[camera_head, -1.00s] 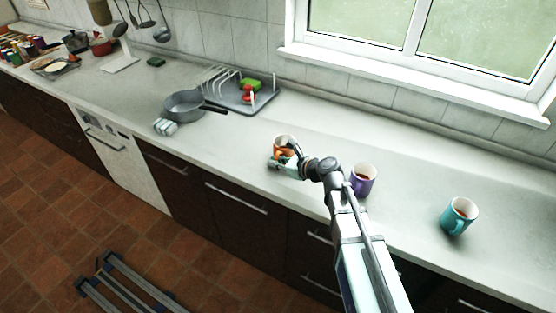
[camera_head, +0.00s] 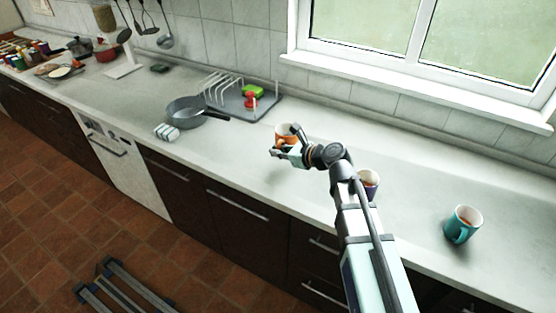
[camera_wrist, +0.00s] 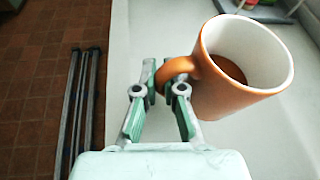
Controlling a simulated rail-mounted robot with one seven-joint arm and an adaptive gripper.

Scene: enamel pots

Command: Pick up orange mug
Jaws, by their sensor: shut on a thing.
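The orange mug (camera_head: 285,139) is held up over the counter, with a soft shadow on the worktop below it. In the wrist view the orange mug (camera_wrist: 232,98) shows a white inside with something brown in it, and it looks tilted. My gripper (camera_wrist: 163,84) is shut on its handle, with the mug body to the right of the fingers. In the head view my gripper (camera_head: 287,148) partly covers the mug's lower part.
A purple mug (camera_head: 371,185) stands behind my arm, partly hidden. A teal mug (camera_head: 462,225) stands further right. A grey pan (camera_head: 183,113) and a dish rack (camera_head: 255,104) are to the left. The counter (camera_head: 240,150) around the gripper is clear.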

